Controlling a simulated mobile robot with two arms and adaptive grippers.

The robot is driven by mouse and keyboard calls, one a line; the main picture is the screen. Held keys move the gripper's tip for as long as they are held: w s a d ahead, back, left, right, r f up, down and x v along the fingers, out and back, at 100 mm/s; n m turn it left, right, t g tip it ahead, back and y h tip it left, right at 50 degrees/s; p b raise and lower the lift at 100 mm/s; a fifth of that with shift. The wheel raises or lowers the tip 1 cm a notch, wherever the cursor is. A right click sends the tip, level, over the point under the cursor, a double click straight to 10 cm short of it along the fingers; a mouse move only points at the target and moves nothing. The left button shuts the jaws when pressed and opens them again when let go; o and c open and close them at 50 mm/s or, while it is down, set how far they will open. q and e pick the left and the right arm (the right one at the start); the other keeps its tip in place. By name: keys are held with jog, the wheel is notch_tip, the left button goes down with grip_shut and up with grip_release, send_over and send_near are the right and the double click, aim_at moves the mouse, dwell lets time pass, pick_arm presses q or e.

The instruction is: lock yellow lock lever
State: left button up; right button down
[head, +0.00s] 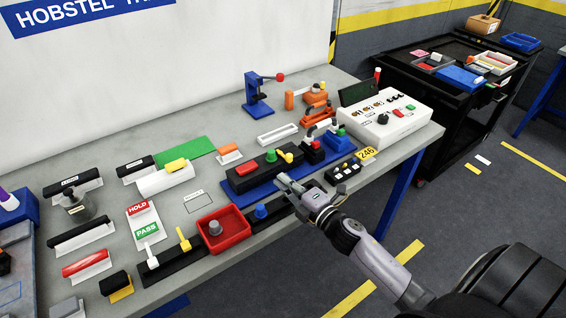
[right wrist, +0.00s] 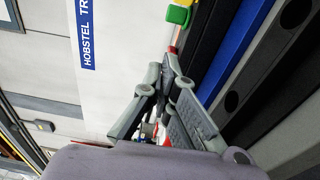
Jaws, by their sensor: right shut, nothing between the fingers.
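A yellow lever (head: 286,155) stands at the right end of a black fixture (head: 245,178) on a blue base plate (head: 262,184); a green part (head: 270,155) sits just left of it. Another yellow lever (head: 184,241) stands upright on a long black rail (head: 160,268) at the table's front edge. I cannot tell which one is the lock lever. My right gripper (head: 284,181) is shut and empty, over the front of the blue plate, apart from both levers. The right wrist view shows its fingers (right wrist: 166,72) below a yellow and green part (right wrist: 179,13). My left gripper is out of view.
A red bin (head: 242,237) and a blue knob (head: 261,212) are left of my gripper. A small black button box (head: 343,171) and a white control box (head: 385,119) stand to its right. The bench (head: 190,216) is crowded, with small clear patches.

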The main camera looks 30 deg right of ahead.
jog(key=w, duration=0.2)
jog(key=w+p, duration=0.1)
jog(key=w, duration=0.4)
jog(key=shift+a+r, duration=0.1)
jog(key=shift+a, duration=0.3)
jog(key=shift+s+d+p, duration=0.15)
jog(key=shift+d+p, duration=0.15)
jog(key=shift+d, duration=0.3)
jog(key=shift+s+d+p, duration=0.15)
jog(key=shift+d+p, duration=0.15)
jog(key=shift+d, duration=0.3)
jog(key=shift+s+d, duration=0.2)
jog(key=shift+d, duration=0.45)
jog(key=shift+d+n+y, duration=0.15)
jog(key=shift+n+y, duration=0.25)
